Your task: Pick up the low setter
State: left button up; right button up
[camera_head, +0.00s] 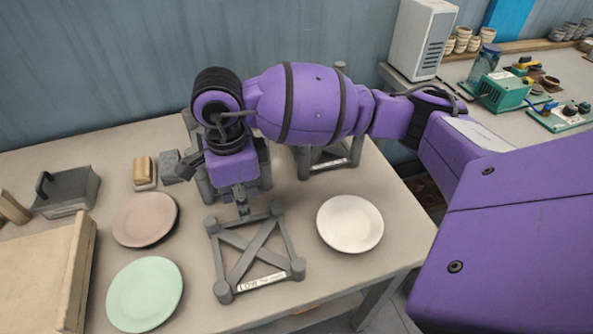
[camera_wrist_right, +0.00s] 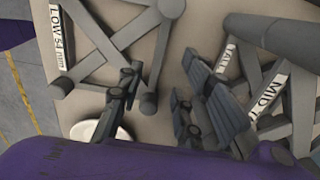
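The low setter (camera_head: 250,258) is a grey frame with crossed bars, corner posts and a white "LOW" label, lying on the table. In the right wrist view, the low setter (camera_wrist_right: 110,45) fills the upper left, label facing away from the fingers. My right gripper (camera_head: 242,207) reaches down at its far bar. In the wrist view, my right gripper (camera_wrist_right: 160,78) is open, one finger on each side of that bar in the picture, with gaps visible. I cannot tell how far down the fingers are. My left gripper is not in view.
Taller setters stand behind, partly hidden by my arm: one labelled MID (camera_wrist_right: 266,95), another TALL (camera_wrist_right: 232,58). A white plate (camera_head: 350,222) lies to the right; pink (camera_head: 145,220) and green (camera_head: 145,294) plates lie left.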

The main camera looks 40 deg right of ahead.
aim_at(253, 248)
jog(key=shift+s+f, duration=0.2)
jog(key=shift+f, duration=0.6)
notch_tip(253, 248, down, 4)
jog(key=shift+w+a+f+p, duration=0.1)
jog(key=shift+a+f+p, duration=0.05)
jog(key=shift+p, duration=0.2)
jog(key=shift+c, duration=0.5)
grip_shut()
